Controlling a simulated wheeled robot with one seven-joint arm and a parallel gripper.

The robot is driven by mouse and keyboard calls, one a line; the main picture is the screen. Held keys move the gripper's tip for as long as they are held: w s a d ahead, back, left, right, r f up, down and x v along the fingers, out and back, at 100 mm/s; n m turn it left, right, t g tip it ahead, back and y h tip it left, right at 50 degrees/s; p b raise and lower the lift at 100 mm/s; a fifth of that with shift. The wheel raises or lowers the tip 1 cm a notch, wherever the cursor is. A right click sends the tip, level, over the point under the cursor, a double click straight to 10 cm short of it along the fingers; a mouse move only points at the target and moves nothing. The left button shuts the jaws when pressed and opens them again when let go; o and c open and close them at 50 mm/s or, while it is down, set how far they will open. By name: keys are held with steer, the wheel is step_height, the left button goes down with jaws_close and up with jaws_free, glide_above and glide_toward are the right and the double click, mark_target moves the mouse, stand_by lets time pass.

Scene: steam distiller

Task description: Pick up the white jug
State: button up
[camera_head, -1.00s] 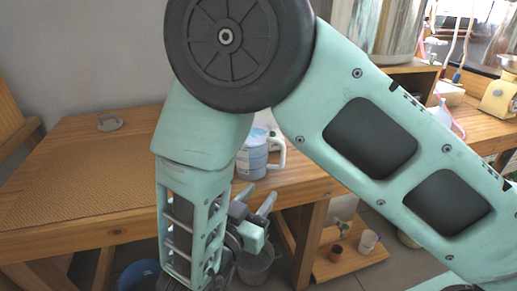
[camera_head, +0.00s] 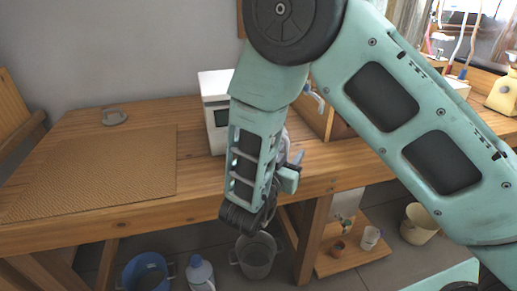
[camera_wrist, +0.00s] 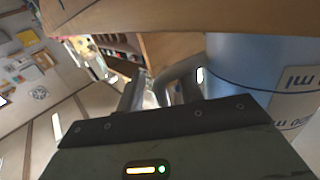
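The white jug (camera_wrist: 265,75) fills the upper right of the wrist view, bluish in the shade, with dark "ml" markings on its side. Its curved handle (camera_wrist: 183,73) points toward my gripper (camera_wrist: 150,95). One grey finger shows just left of the handle; the other is hard to make out, so I cannot tell whether the handle is gripped. In the head view my gripper (camera_head: 292,171) is at the front edge of the wooden table (camera_head: 330,174), and my arm hides most or all of the jug.
A white box-shaped appliance (camera_head: 214,112) stands behind my forearm. A woven mat (camera_head: 100,172) covers the table's left part. Below are a blue bucket (camera_head: 147,272), a white bottle (camera_head: 200,273), a clear bucket (camera_head: 257,257) and a low shelf (camera_head: 350,255) with small cups.

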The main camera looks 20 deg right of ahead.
steer(key=shift+w+d, duration=0.15)
jaws_close()
stand_by(1.4)
